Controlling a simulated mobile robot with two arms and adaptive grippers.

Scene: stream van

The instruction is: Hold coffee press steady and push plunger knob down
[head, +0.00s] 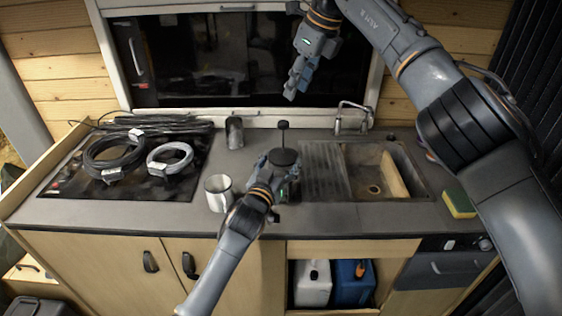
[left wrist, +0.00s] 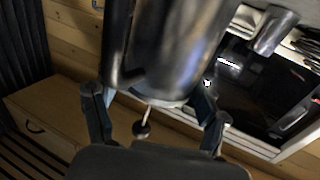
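The coffee press (head: 284,157) stands on the counter left of the sink. It has a black lid, and its plunger rod and dark knob (head: 283,124) stick up above it. My left gripper (head: 277,172) is at the press body, with its fingers on either side. In the left wrist view the press (left wrist: 178,50) is a large, shiny, dark cylinder between the fingers, which look closed on it; the knob (left wrist: 141,129) shows beyond it. My right gripper (head: 297,78) hangs above the knob, clear of it, its fingers close together and empty.
A metal mug (head: 218,193) stands just left of my left gripper, and a dark cup (head: 234,132) behind. Coiled cables (head: 113,157) lie on the stove at left. The sink (head: 400,165), faucet (head: 352,113) and a sponge (head: 458,200) are at right.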

